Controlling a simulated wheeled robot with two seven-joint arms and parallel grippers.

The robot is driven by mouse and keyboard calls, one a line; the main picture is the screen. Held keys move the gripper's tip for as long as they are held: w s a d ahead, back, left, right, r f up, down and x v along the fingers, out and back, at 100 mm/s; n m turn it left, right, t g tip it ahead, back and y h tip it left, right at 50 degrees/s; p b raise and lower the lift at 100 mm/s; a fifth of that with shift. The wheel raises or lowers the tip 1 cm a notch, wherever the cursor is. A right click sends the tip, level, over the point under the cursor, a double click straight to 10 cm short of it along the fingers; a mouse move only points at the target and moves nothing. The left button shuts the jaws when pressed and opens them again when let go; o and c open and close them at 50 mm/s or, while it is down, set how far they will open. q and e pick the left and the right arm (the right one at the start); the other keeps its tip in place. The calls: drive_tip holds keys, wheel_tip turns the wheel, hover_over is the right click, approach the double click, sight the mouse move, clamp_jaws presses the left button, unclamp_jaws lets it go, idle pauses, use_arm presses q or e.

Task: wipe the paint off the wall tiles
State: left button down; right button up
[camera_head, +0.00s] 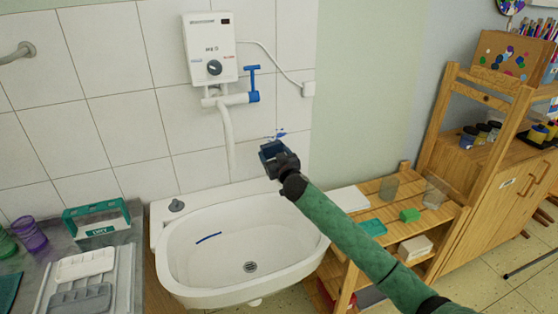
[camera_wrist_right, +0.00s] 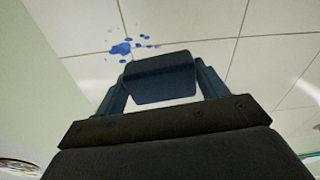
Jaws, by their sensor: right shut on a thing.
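Blue paint (camera_head: 281,134) is splattered on the white wall tiles (camera_head: 135,125), right of the water heater's spout. In the right wrist view the paint (camera_wrist_right: 121,48) is one larger blot with several small drops around it, near a grout line. My right gripper (camera_head: 273,150) is shut on a dark blue-grey block (camera_wrist_right: 160,77), perhaps a sponge. It holds the block just below the paint in the head view, close to the tiles. I cannot tell whether the block touches the wall. My left gripper is out of view.
A white sink (camera_head: 190,262) with a blue streak inside stands below. A water heater (camera_head: 210,48) with a blue-handled tap (camera_head: 253,85) hangs above left. A wooden shelf (camera_head: 400,245) with a green sponge (camera_head: 409,215) stands right. A tray (camera_head: 85,290) lies on the left counter.

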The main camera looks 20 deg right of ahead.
sight(264, 138)
drive_tip(key=shift+w+f+t, duration=0.25)
drive_tip(key=shift+t, duration=0.05)
drive_tip(key=shift+w+r, duration=0.15)
drive_tip(key=shift+w, duration=0.35)
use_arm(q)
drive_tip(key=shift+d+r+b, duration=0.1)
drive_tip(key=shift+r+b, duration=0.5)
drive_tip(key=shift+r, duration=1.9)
use_arm(e)
drive_tip(key=shift+w, duration=2.35)
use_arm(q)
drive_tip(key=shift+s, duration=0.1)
use_arm(e)
drive_tip(key=shift+w, duration=0.1)
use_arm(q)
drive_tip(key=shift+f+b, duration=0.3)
use_arm(e)
drive_tip(key=shift+w+a, duration=0.1)
drive_tip(key=shift+w, duration=0.8)
